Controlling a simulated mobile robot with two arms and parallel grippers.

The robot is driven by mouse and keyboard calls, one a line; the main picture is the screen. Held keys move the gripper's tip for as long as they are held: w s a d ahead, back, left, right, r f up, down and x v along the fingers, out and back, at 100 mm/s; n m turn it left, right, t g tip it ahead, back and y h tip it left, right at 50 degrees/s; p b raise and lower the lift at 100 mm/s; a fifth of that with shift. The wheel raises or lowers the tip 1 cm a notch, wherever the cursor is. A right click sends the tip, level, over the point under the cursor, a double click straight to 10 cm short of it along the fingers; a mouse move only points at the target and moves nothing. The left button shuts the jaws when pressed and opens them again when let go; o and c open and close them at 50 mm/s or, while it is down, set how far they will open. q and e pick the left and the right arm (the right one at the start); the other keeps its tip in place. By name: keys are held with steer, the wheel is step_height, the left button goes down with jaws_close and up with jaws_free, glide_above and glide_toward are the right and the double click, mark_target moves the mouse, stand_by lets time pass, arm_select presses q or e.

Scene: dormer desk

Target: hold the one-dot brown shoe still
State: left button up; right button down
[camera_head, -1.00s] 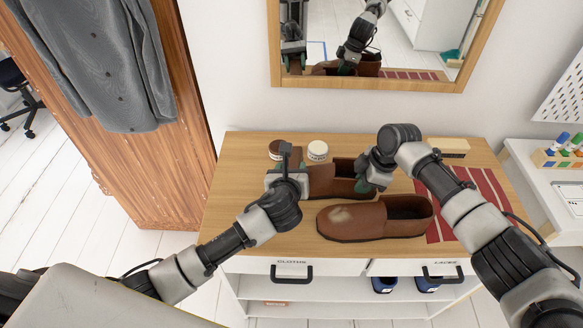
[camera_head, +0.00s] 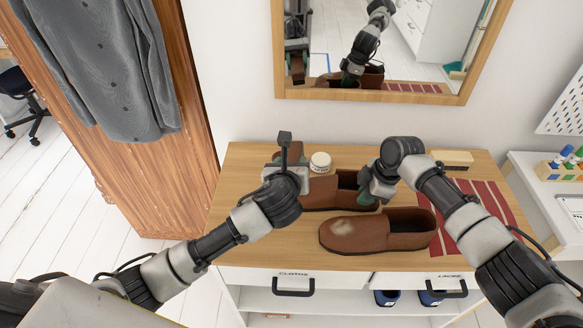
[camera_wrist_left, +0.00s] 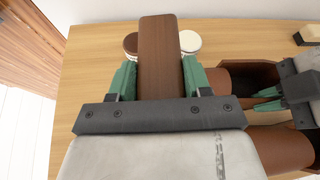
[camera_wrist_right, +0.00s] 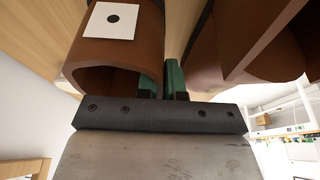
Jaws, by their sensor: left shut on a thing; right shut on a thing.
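The one-dot brown shoe (camera_head: 325,193) stands at the back of the wooden top, its toe to the left. In the right wrist view its heel carries a white label with one dark dot (camera_wrist_right: 112,18). My right gripper (camera_wrist_right: 163,78) is shut on the wall of this shoe at its opening; it hides part of the heel in the head view. My left gripper (camera_wrist_left: 155,78) is shut on a brown block (camera_wrist_left: 160,55), perhaps a brush, held above the top near the shoe's toe. The block's lower side is hidden.
A second brown shoe (camera_head: 375,232) with a pale scuffed toe stands in front. A white-lidded tin (camera_head: 320,162) and a dark-lidded tin (camera_wrist_left: 130,42) stand behind. A red striped cloth (camera_head: 490,205) and a pale-topped block (camera_head: 452,158) lie right. A mirror (camera_head: 370,95) hangs behind.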

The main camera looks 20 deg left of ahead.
steer(key=c, duration=1.2)
jaws_free()
